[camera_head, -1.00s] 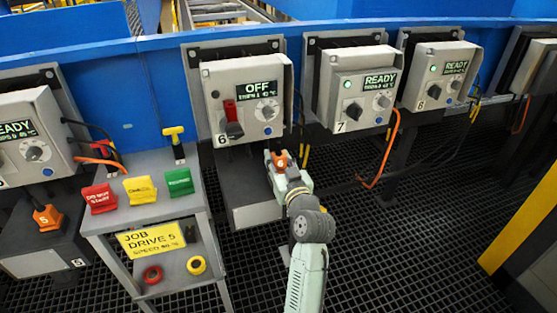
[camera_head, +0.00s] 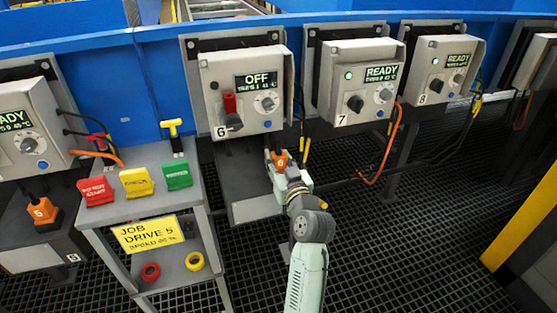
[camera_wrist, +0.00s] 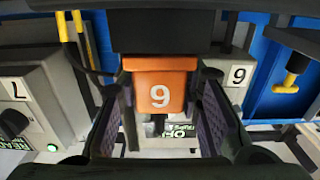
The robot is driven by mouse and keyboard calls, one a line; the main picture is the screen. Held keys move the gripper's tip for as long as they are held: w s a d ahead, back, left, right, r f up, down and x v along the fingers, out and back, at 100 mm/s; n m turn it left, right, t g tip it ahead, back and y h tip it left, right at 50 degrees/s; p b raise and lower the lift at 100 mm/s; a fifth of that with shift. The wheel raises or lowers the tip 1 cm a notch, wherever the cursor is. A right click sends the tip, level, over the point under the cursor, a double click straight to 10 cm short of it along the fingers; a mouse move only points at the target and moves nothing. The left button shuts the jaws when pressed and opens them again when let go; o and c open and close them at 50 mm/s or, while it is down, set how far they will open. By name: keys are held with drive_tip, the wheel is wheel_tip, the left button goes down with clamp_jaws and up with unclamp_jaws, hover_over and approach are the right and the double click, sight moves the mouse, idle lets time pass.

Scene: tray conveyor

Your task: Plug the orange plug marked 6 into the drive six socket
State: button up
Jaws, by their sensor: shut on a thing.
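The orange plug (camera_head: 280,160) marked 6 is held in my gripper (camera_head: 283,168), in front of and below the grey drive box 6 (camera_head: 243,91). In the wrist view, which is upside down, the plug (camera_wrist: 160,94) sits between the two fingers and its mark reads like a 9. A grey lower block (camera_head: 232,178) stands under that box, beside and behind the plug. I cannot make out the socket opening, or whether the plug touches the block.
Drive boxes 7 (camera_head: 355,85) and 8 (camera_head: 437,72) stand to the right, with an orange cable (camera_head: 388,150) hanging below. A grey stand (camera_head: 150,206) with coloured tags is left of the plug. Another orange plug (camera_head: 43,212), marked 5, is far left. Open grating lies to the right.

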drive_tip(key=o, duration=1.3)
drive_tip(key=shift+f, duration=0.15)
drive_tip(key=v, duration=1.2)
